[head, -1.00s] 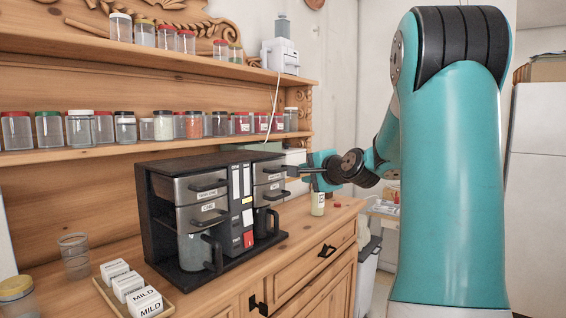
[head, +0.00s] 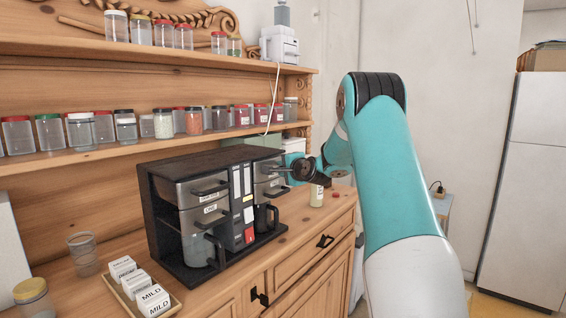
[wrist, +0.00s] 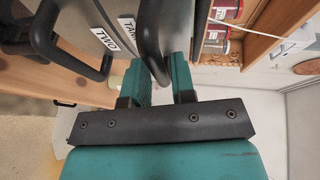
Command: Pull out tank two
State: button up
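The coffee machine (head: 160,225) stands on the wooden dresser. Tank two's black curved handle (wrist: 151,40) reaches between the teal fingers of my gripper (wrist: 160,78). The fingers stand apart, one on each side of the handle, with little room around it. In the head view my gripper (head: 283,169) is at the upper right handle, and the tank sits flush in the machine. A second black handle (wrist: 48,35) lies beside it in the wrist view.
A pale bottle (head: 317,196) stands on the counter just right of the machine. A tray of label blocks (head: 128,298) and clear jars (head: 84,255) are at the left. Shelves of jars (head: 163,123) hang behind. Counter right of the bottle is mostly clear.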

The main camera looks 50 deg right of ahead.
jog(key=shift+w+d+f, duration=0.1)
jog(key=shift+w+d, duration=0.05)
jog(key=shift+w, duration=0.3)
jog(key=shift+c, duration=0.2)
grip_shut()
jog(key=shift+s+f, duration=0.1)
jog(key=shift+s, duration=0.15)
jog(key=s+d+b, duration=0.1)
jog(key=s+b, duration=0.5)
jog(key=s, duration=0.6)
jog(key=shift+b, duration=0.35)
jog(key=shift+s, duration=0.1)
jog(key=shift+o, duration=0.2)
grip_release()
